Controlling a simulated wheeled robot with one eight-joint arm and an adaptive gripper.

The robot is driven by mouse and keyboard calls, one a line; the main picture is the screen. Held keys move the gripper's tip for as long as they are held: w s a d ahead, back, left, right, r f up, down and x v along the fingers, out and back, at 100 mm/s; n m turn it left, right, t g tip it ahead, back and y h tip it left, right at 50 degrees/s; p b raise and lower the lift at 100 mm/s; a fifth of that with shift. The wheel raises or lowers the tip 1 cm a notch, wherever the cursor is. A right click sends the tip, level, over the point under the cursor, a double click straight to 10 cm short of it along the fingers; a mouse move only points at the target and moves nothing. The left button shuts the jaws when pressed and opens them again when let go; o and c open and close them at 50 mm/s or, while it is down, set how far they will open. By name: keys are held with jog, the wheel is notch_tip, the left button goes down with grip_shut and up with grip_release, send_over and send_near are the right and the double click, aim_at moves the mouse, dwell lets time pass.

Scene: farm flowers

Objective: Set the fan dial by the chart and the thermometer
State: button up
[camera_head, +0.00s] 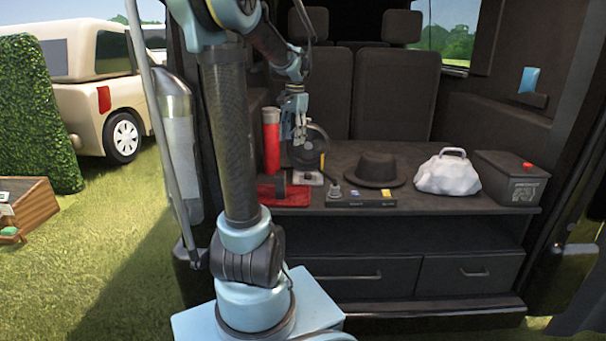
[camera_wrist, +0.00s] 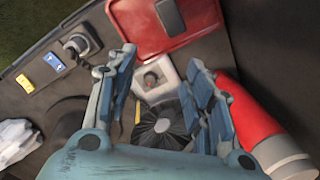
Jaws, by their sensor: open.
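The fan (camera_head: 318,143) stands at the back left of the van's shelf, with a round black cage. It also shows in the wrist view (camera_wrist: 165,128). Its pale base (camera_wrist: 141,88) carries a small grey and reddish dial (camera_wrist: 151,80). My gripper (camera_head: 299,134) hangs beside the fan, above its base. In the wrist view my gripper (camera_wrist: 161,62) is open, its fingers on either side of the dial; contact cannot be told. A thin yellow strip (camera_wrist: 137,112) is beside the fan. I cannot pick out the chart or thermometer; a blue card (camera_head: 528,80) is on the right wall, unreadable.
A red cylinder (camera_head: 270,141) stands close left of the fan. A red tray (camera_head: 293,198) and a black panel (camera_head: 372,202) are in front. A dark hat (camera_head: 376,169), white bag (camera_head: 448,176) and dark box (camera_head: 508,180) occupy the right.

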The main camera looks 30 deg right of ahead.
jog(key=m, duration=0.1)
send_over(307, 174)
jog(key=f, duration=1.8)
jog(key=shift+w+d, duration=0.1)
jog(key=shift+d, duration=0.1)
